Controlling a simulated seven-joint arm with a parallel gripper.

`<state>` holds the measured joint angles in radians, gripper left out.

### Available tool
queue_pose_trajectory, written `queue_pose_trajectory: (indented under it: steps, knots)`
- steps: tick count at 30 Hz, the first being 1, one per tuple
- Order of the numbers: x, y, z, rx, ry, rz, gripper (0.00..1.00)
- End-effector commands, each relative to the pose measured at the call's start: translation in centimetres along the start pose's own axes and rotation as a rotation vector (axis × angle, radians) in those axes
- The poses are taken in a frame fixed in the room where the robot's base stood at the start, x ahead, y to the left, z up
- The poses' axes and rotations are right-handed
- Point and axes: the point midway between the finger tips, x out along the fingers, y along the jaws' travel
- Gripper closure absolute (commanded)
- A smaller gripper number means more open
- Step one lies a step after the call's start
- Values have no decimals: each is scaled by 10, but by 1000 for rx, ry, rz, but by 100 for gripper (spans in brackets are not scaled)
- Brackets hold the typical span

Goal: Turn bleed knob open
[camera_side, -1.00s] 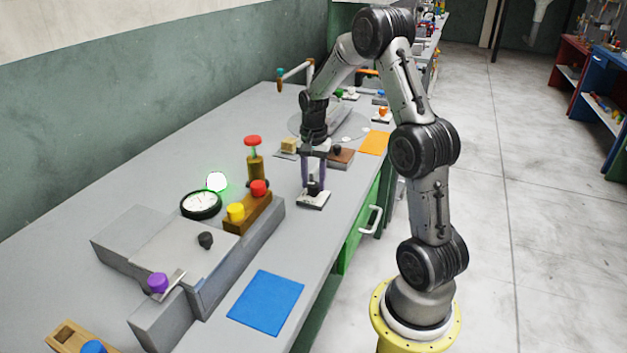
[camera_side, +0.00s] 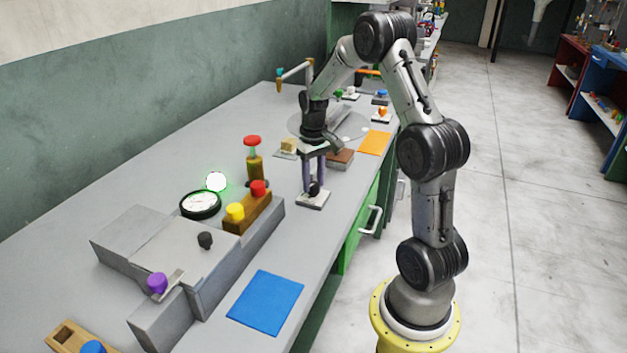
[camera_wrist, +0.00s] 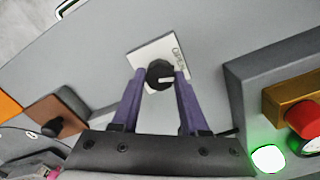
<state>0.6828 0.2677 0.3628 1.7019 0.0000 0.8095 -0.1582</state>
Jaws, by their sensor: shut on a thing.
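The fingers hide part of the knob there.
A brown block with a black knob (camera_side: 341,158) stands just behind my gripper. A grey fixture (camera_side: 215,265) with red and yellow knobs, a gauge (camera_side: 200,205) and a lit white lamp (camera_side: 216,181) stand to the left. A blue mat (camera_side: 265,302) lies in front.

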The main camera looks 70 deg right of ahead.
Motion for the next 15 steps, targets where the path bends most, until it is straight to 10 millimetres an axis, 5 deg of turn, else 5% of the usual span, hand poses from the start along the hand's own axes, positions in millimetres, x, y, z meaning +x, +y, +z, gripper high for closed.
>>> queue_pose_trajectory:
  steps: [15]
  knots:
    - [-1,0,0,-303,2,0,100]
